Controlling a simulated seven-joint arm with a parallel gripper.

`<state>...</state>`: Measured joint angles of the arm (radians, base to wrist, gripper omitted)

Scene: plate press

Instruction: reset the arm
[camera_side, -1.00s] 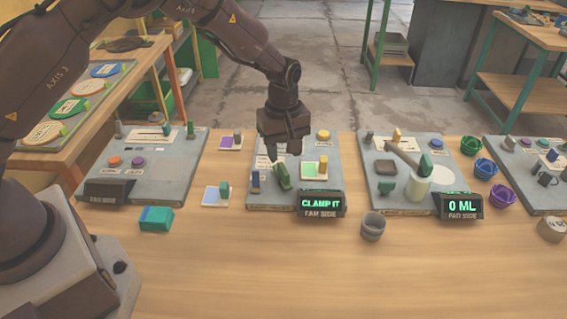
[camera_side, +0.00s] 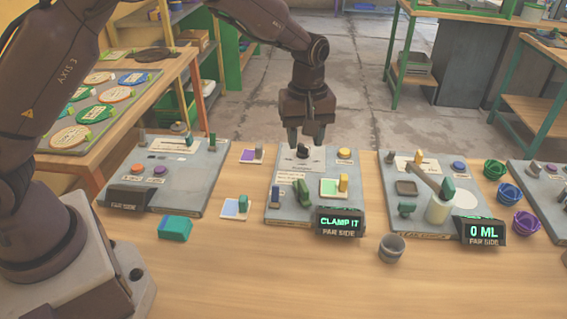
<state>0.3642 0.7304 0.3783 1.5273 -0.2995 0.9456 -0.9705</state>
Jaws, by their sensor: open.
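My gripper (camera_side: 306,132) hangs above the back part of the middle station board (camera_side: 287,216), fingers pointing down. It is open, and nothing shows between its fingers. On that board, below and apart from the gripper, stand a green lever-like part (camera_side: 302,192), a small blue-grey block (camera_side: 275,199) and a light green plate with a yellow block (camera_side: 343,183). A dark knob (camera_side: 303,151) sits just under the fingers; I cannot tell the exact gap. The board's display (camera_side: 340,221) reads "CLAMP IT".
A grey cup (camera_side: 391,248), a teal block (camera_side: 175,228) and coloured bowls (camera_side: 507,193) stand on the table. The front of the table (camera_side: 290,285) is mostly clear.

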